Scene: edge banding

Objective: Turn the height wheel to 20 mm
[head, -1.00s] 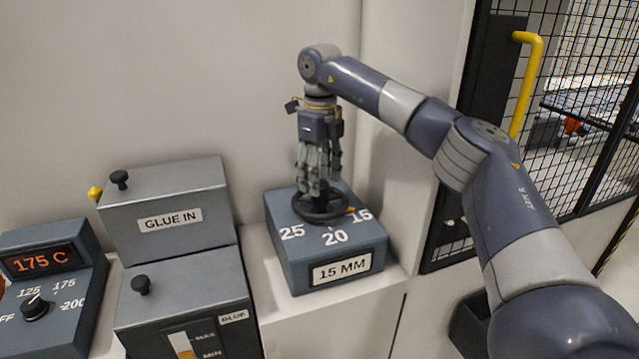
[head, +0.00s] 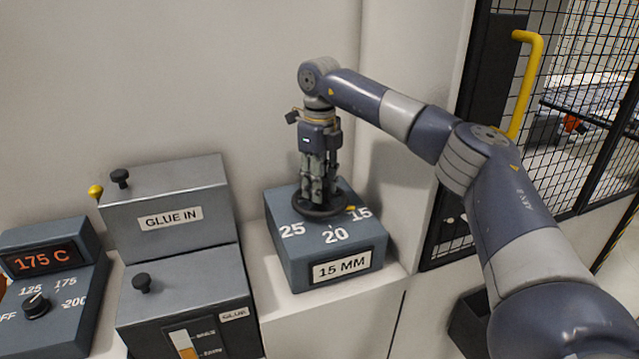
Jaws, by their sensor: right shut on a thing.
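The black height wheel (head: 335,212) sits on top of a blue-grey box (head: 292,262) with the marks 25, 20 and 15. A small yellow pointer (head: 351,208) on the wheel's rim is at the 15 mark. The label on the box front (head: 342,268) reads 15 MM. My right gripper (head: 319,203) points straight down and is shut on the height wheel at its middle. Its fingers hide the wheel's hub and part of the rim. My left gripper is not in view.
Left of the wheel box stand a GLUE IN box (head: 150,188) with a black knob and a glue level box (head: 190,285). Further left is a temperature unit (head: 75,285) showing 175 C. A wall is behind; a mesh door (head: 545,75) with a yellow handle is at the right.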

